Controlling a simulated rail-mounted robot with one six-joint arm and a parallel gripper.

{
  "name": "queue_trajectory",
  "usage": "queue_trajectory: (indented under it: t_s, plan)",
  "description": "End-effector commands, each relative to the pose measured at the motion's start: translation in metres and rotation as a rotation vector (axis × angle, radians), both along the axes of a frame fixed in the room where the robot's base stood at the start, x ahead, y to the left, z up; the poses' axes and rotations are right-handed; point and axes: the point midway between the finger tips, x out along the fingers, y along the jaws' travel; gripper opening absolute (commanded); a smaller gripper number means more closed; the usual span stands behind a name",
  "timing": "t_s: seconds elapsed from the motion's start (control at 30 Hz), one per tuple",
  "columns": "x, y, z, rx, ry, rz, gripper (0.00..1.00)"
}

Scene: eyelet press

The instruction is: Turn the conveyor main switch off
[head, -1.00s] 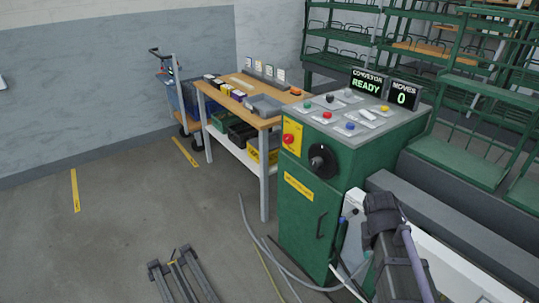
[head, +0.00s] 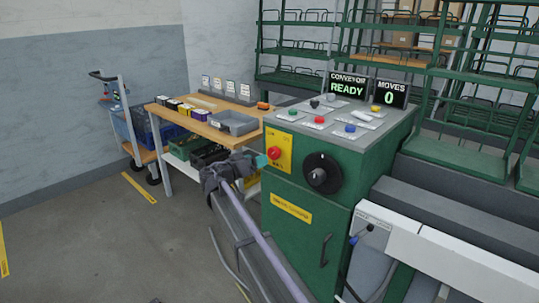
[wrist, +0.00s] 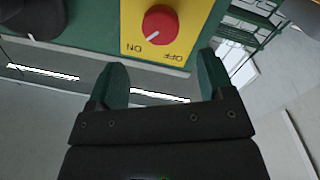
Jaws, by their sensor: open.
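The red rotary knob (head: 274,153) sits on a yellow plate (head: 284,138) on the front of the green conveyor cabinet (head: 300,245). In the wrist view the knob (wrist: 160,24) shows a white mark pointing toward the word ON, with OFF on the other side; the lettering is upside down there. My gripper (wrist: 161,72) is open and empty, its green fingers apart, with the knob ahead between their lines and not touched. In the head view my gripper (head: 258,161) is close to the plate, at its left side.
A large black dial (head: 322,173) is right of the plate. Buttons and the CONVEYOR READY display (head: 348,86) are on top. A wooden table (head: 205,122) with bins stands left, near a blue trolley (head: 130,125). White conveyor panels (head: 445,255) lie right.

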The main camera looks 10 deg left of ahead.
Motion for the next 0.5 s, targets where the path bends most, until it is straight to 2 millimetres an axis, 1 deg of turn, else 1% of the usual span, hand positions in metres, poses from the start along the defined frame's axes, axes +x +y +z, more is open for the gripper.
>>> queue_trajectory:
  t_s: [0.03,0.1,0.23,0.33,0.5]
  plan:
    - [0.01,-0.009,0.0,0.0,0.001,-0.004,0.75]
    - [0.023,-0.02,0.0,0.0,0.001,-0.003,0.75]
    - [0.044,-0.039,0.0,0.0,0.001,-0.003,0.75]
    - [0.055,-0.048,0.0,0.0,0.002,-0.002,0.75]
    - [0.06,-0.053,0.0,0.0,0.001,0.0,0.75]
